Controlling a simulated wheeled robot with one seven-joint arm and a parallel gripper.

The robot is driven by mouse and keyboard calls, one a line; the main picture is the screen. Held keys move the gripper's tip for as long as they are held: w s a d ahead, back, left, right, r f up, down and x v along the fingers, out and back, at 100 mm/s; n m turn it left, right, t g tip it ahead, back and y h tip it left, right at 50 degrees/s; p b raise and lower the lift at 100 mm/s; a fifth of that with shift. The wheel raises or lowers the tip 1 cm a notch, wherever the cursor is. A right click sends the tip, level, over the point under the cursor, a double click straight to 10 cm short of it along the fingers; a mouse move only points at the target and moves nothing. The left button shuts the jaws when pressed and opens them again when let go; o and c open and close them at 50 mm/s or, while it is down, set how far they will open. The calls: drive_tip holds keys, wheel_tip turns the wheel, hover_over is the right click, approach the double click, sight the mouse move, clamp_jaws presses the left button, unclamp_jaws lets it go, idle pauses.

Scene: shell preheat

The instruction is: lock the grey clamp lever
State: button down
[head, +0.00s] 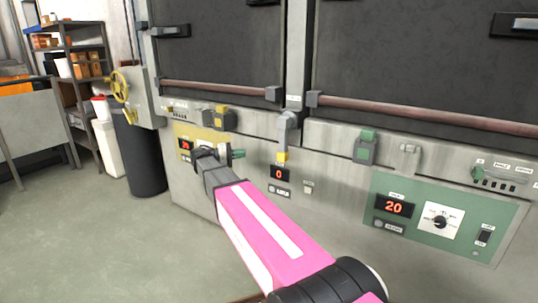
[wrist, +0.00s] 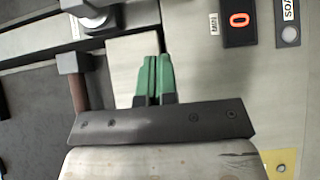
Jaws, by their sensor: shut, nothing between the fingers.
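The grey clamp lever (head: 287,128) is on the post between the two dark doors, pointing down, with a small yellow piece just below its lower end. In the wrist view a grey clamp part with a pale round piece (wrist: 96,18) shows at the top left, cut by the edge; I take it to be this clamp. My gripper (head: 238,153) is shut and empty, left of and a little below the lever, apart from it. Its green fingertips (wrist: 154,62) are together in the wrist view, before the pale front panel.
A display reading 0 (head: 279,174) sits below the lever. Reddish rails (head: 420,114) run along the doors. A green panel (head: 460,215) is at right.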

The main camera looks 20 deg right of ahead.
drive_tip(key=s+d, duration=0.4)
drive_tip(key=d, duration=0.8)
drive_tip(key=shift+s+d, duration=0.2)
drive_tip(key=shift+s, duration=0.05)
